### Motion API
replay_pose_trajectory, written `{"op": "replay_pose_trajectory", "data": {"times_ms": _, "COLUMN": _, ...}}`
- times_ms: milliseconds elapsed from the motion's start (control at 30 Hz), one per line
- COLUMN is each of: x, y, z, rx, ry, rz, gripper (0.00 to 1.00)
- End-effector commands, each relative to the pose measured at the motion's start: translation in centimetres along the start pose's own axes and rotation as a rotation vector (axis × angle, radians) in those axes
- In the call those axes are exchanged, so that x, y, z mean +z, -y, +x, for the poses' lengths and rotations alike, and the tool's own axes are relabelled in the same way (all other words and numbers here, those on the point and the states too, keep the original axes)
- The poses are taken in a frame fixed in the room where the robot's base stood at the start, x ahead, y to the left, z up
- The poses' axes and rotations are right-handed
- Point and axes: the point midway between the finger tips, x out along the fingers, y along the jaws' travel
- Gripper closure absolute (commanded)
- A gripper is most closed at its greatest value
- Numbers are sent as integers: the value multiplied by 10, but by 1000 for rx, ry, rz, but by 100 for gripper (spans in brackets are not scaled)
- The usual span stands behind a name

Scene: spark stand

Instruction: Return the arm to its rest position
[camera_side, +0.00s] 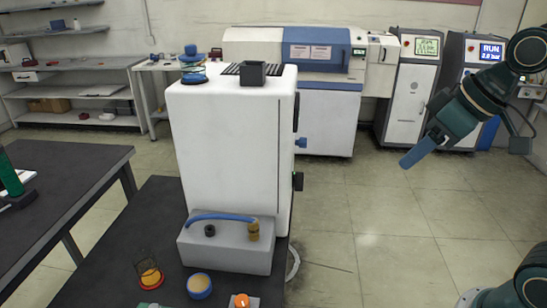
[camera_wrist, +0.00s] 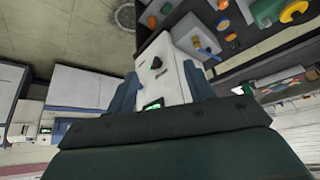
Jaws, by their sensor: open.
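My gripper (camera_side: 418,153) is raised at the upper right of the side view, in free air over the floor. It is to the right of the white spark stand (camera_side: 225,140) and apart from it. In the wrist view my gripper (camera_wrist: 163,84) shows two blue fingers spread apart with nothing between them. The white stand (camera_wrist: 158,65) shows beyond the fingers, turned on its side, with a small green display near the bottom. My arm is folded up at the right edge of the side view.
A dark table (camera_side: 115,245) carries the stand, a grey box with a blue hose (camera_side: 225,245), an orange-based piece (camera_side: 150,277) and a blue ring-shaped dish (camera_side: 199,286). Machines with screens (camera_side: 410,85) stand along the back wall. The tiled floor (camera_side: 365,220) between is clear.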

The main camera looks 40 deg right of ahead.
Motion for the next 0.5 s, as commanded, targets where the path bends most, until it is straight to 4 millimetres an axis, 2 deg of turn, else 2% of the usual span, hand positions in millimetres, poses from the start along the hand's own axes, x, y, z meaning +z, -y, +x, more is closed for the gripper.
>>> {"op": "replay_pose_trajectory", "data": {"times_ms": 33, "x": 13, "y": 2, "z": -4, "rx": 11, "ry": -2, "rz": 13, "gripper": 47}}
{"op": "replay_pose_trajectory", "data": {"times_ms": 200, "x": 47, "y": 1, "z": -8, "rx": 47, "ry": 7, "rz": 66, "gripper": 47}}
{"op": "replay_pose_trajectory", "data": {"times_ms": 333, "x": 63, "y": -1, "z": -10, "rx": 62, "ry": 12, "rz": 92, "gripper": 47}}
{"op": "replay_pose_trajectory", "data": {"times_ms": 500, "x": 71, "y": -2, "z": -10, "rx": 70, "ry": 14, "rz": 107, "gripper": 47}}
